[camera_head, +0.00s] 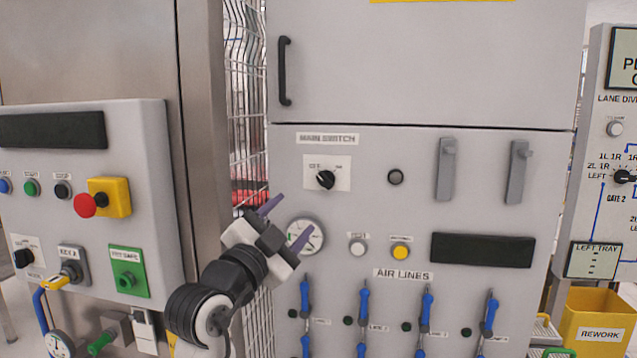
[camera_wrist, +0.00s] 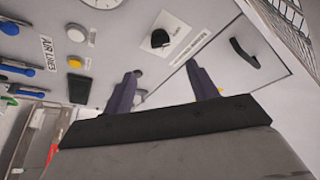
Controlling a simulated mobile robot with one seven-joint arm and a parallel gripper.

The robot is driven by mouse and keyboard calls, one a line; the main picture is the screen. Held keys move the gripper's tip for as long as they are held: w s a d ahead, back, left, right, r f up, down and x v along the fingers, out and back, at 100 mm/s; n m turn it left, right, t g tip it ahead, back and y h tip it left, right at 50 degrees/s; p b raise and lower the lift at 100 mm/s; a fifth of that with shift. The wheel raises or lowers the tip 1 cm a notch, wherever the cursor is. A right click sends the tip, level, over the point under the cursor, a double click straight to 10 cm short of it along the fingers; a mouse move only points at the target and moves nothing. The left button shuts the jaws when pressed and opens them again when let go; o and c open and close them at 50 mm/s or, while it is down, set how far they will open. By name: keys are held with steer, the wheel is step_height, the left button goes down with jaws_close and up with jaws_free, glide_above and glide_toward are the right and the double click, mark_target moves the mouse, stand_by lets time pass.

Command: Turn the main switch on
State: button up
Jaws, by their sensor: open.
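The main switch (camera_head: 326,179) is a black rotary knob on a white plate, under the label MAIN SWITCH (camera_head: 327,139) on the grey cabinet. Its pointer seems turned toward the OFF side, at upper left. The knob also shows in the wrist view (camera_wrist: 160,39), beyond and between my fingers. My gripper (camera_head: 285,222) is open and empty, with two purple fingers apart. In the head view it appears below and left of the knob, in front of the gauge. In the wrist view the fingers (camera_wrist: 163,88) do not touch the knob.
A round gauge (camera_head: 304,237), a white button (camera_head: 358,246) and a yellow button (camera_head: 401,251) sit below the knob. Blue air-line valves (camera_head: 364,307) are lower. A panel with a red emergency button (camera_head: 85,205) stands left. A door handle (camera_head: 285,71) sticks out above.

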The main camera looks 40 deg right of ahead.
mark_target(323, 183)
steer(key=p+x, duration=0.3)
steer(key=x, duration=0.8)
steer(key=shift+r+p, duration=0.1)
steer(key=shift+p, duration=0.2)
steer(key=shift+w+d, duration=0.3)
steer(key=shift+d, duration=0.25)
steer(key=c, duration=1)
